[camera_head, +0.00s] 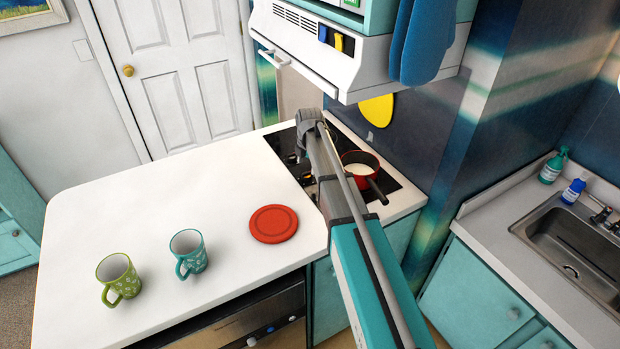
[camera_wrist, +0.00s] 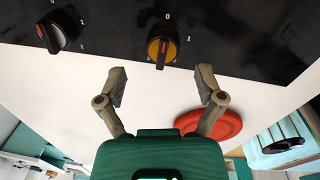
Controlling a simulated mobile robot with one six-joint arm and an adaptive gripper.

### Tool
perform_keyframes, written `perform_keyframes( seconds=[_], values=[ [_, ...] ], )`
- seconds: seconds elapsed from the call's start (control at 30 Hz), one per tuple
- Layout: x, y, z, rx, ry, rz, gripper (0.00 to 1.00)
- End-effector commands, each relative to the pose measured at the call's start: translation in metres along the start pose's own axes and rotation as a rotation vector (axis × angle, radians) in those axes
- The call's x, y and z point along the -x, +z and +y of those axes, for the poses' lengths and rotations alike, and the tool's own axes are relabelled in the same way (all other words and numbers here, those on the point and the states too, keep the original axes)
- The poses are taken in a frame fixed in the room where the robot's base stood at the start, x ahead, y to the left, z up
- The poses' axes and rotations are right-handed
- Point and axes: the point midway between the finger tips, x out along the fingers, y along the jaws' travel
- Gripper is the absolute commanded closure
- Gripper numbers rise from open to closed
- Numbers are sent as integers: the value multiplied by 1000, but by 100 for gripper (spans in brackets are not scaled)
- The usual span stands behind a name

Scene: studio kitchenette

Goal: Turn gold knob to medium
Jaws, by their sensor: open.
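The gold knob (camera_wrist: 163,45) is on the black cooktop panel (camera_wrist: 240,40) at the top centre of the wrist view. It has a dark grip bar with a red mark and stands among printed numbers 0 to 3. The bar lies roughly up and down in the picture; which end is the pointer is hard to tell. My gripper (camera_wrist: 161,80) is open and empty, its fingertips just below the knob in the picture, one to each side and apart from it. In the head view my gripper (camera_head: 311,125) is over the cooktop, and my arm hides part of the panel.
A silver-and-black knob (camera_wrist: 58,35) with a red mark sits left of the gold one. A red pot (camera_head: 360,160) is on the cooktop, close to my arm. A red disc (camera_head: 273,223) and two mugs (camera_head: 188,252) (camera_head: 118,278) stand on the white counter. The hood (camera_head: 315,45) overhangs.

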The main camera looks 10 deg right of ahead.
Motion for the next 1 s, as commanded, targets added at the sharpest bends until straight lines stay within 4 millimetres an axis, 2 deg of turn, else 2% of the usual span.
perform_keyframes(
  seconds=[0.03, 0.43, 1.0],
  values=[
    [-8, 0, 0, 0, 0, 0, 13],
    [-34, 0, 0, 0, 0, 0, 13],
    [-40, 0, 0, 0, 0, 0, 13]
  ],
)
